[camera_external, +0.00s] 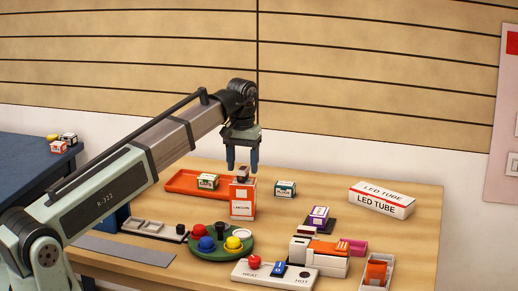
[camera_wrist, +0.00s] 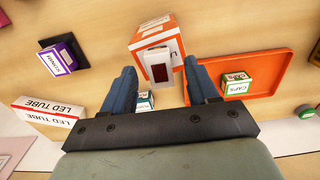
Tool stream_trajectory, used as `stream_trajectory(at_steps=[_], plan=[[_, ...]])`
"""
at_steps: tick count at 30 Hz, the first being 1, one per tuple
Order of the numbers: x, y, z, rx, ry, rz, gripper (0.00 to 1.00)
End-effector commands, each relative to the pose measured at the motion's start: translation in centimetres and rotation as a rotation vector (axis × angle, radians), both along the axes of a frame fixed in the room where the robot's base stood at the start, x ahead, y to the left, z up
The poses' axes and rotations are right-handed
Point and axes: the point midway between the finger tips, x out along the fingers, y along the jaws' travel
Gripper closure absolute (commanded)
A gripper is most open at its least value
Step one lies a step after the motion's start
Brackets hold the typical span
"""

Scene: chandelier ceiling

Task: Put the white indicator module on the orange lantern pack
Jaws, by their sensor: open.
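The orange lantern pack (camera_external: 242,200) is an upright orange and white box on the table, below my gripper (camera_external: 242,168). In the wrist view the pack (camera_wrist: 153,30) is at the top middle. The white indicator module (camera_wrist: 148,61), with a dark red window, appears to sit on top of the pack. It shows small and dark in the external view (camera_external: 243,174). My gripper (camera_wrist: 160,72) is open, with its blue fingers on either side of the module and visible gaps. Contact between module and pack is hard to see exactly.
An orange tray (camera_external: 180,183) with a green-and-white box (camera_external: 208,181) lies behind left. A teal box (camera_external: 285,188) and a purple box (camera_external: 318,216) stand to the right. A LED TUBE box (camera_external: 382,200) is farther right. A green round tray (camera_external: 222,252) with coloured knobs is in front.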

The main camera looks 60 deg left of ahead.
Motion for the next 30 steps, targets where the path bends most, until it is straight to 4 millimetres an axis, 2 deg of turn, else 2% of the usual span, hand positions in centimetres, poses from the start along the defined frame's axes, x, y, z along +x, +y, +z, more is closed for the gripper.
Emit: stream_trajectory(at_steps=[6,15,22,30], plan=[[0.2,0.1,3.9,0.001,-0.003,0.0,0.41],[0.1,0.1,8.4,0.001,-0.002,0.0,0.41],[0.0,0.0,9.9,0.001,-0.001,0.0,0.41],[0.0,0.0,10.1,0.0,0.0,0.0,0.41]])
